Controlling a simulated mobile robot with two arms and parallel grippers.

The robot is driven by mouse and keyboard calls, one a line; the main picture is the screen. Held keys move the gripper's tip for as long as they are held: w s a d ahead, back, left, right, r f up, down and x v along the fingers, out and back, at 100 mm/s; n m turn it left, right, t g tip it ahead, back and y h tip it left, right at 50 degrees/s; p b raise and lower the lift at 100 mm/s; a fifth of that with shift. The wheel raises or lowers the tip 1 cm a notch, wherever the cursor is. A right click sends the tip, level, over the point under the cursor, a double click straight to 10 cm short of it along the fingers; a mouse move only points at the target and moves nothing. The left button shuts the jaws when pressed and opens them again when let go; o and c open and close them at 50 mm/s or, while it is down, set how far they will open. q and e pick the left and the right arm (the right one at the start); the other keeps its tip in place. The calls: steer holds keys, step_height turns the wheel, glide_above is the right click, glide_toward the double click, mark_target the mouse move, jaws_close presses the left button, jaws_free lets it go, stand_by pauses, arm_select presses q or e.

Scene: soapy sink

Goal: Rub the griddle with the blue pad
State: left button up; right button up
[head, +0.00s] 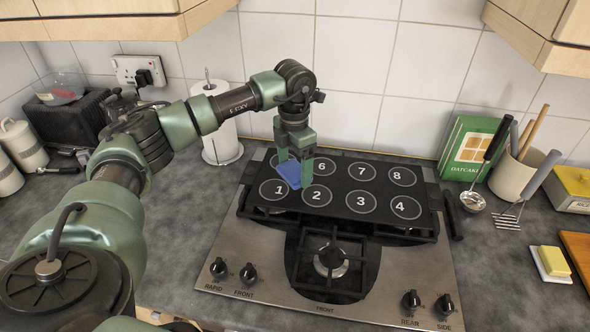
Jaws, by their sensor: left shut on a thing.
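The griddle (338,198) is a flat black plate with white numbered circles, lying across the rear of the steel hob. My left gripper (295,168) points down over the griddle's left part and is shut on the blue pad (288,174). The pad is at the plate, between circles 1 and 2 and the row behind. I cannot tell whether it touches the surface. The gripper and pad partly hide circle 5 and its surroundings. My right gripper does not show.
The steel hob (235,250) has knobs along its front and a bare burner (331,261) in front of the griddle. A paper roll (218,130) stands behind left. A green oatcake box (468,148), a utensil pot (511,178) and a ladle (473,201) are at right.

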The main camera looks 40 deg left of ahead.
arm_select(q)
steer(key=shift+a+r+p, duration=0.2)
steer(key=shift+r+p, duration=0.3)
steer(key=shift+r, duration=0.5)
steer(key=shift+r+p, duration=0.4)
steer(key=shift+r, duration=0.25)
steer(key=shift+d+r, duration=0.1)
steer(key=shift+r, duration=0.1)
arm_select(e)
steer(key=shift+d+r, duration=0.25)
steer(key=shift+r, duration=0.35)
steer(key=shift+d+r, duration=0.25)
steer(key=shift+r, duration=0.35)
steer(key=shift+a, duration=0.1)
